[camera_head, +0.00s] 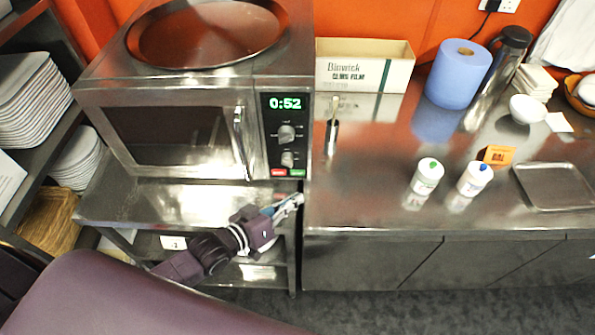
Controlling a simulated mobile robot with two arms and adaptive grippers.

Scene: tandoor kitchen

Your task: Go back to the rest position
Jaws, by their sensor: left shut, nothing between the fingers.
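My left gripper (294,200) is shut and empty. It is in front of the microwave (170,130), below its control panel, near the right end of the metal shelf under it. The microwave door looks closed, and its display reads 0:52. My left arm comes in from the lower left. My right gripper is not in view.
A metal counter (350,200) to the right holds a green-capped bottle (426,178), a blue-capped bottle (475,179), a metal tray (557,186), a blue paper roll (458,75) and a cling film box (362,68). Stacked plates (30,105) stand at left. Grey floor lies in front.

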